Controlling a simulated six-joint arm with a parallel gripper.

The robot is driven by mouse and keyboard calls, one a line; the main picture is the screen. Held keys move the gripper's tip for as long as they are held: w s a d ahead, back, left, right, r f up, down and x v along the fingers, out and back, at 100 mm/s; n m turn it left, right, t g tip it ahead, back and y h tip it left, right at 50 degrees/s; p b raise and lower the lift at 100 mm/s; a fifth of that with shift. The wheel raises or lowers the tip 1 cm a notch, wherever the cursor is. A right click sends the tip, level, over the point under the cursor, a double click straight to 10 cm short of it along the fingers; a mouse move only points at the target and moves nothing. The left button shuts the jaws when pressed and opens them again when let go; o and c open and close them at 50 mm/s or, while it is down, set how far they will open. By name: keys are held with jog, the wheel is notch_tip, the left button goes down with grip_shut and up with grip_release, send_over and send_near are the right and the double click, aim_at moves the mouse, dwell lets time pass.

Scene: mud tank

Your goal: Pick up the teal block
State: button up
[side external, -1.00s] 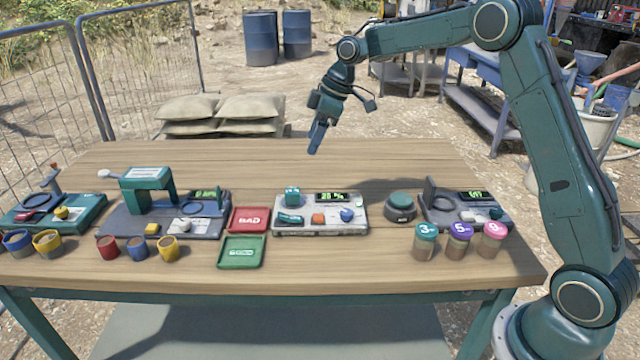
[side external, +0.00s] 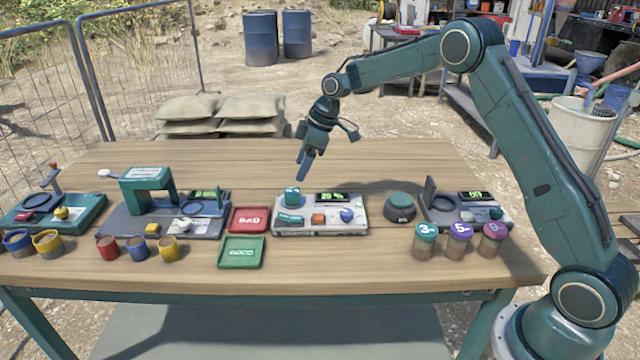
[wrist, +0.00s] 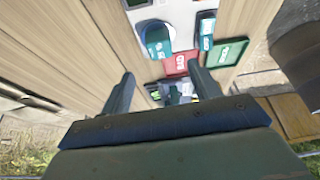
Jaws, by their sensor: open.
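The teal block (side external: 292,197) stands at the back left of a pale panel (side external: 340,229) in the middle of the table. It also shows in the wrist view (wrist: 156,42), beyond my fingers. My gripper (side external: 304,178) hangs just above and slightly right of the block, pointing down and tilted. Its two fingers are apart with nothing between them in the wrist view (wrist: 162,77). I cannot tell the exact gap to the block.
A flat teal piece (side external: 290,217), an orange block (side external: 318,218) and a blue piece (side external: 347,215) share the panel. Red (side external: 249,220) and green (side external: 241,252) trays lie left. A dark round button (side external: 400,207) stands right. The table behind the panel is clear.

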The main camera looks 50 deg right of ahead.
aim_at(292, 190)
jog(key=shift+x, duration=1.05)
jog(key=shift+f, duration=0.1)
jog(key=shift+x, duration=2.5)
jog(key=shift+s+d, duration=0.1)
jog(key=shift+s, duration=0.05)
jog(key=shift+c, duration=0.2)
jog(key=c, duration=1.1)
notch_tip(292, 190, up, 20)
jog(key=shift+f, duration=0.1)
